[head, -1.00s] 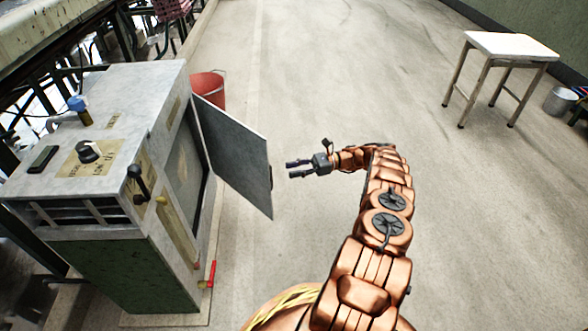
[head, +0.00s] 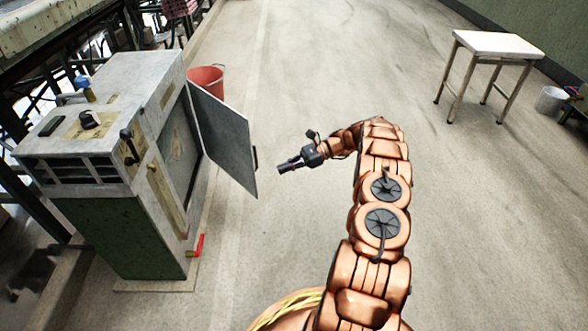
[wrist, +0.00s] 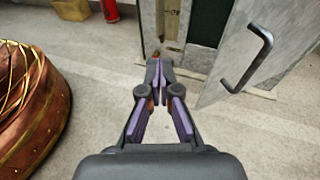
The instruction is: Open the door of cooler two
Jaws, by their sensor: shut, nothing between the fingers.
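The cooler (head: 112,130) is a grey and dark green box at the left of the head view. Its grey door (head: 222,140) stands open, swung out to the right from its side. My gripper (head: 281,168) is shut and empty, a short way to the right of the door's free edge and apart from it. In the wrist view my gripper (wrist: 157,68) points toward the cooler's side, and the door (wrist: 262,60) with its dark handle (wrist: 250,62) is to its right. Whether this cooler is number two cannot be read.
A red bucket (head: 206,80) stands behind the door. A white-topped table (head: 498,44) and a metal bucket (head: 551,99) stand at the far right. The floor between is clear.

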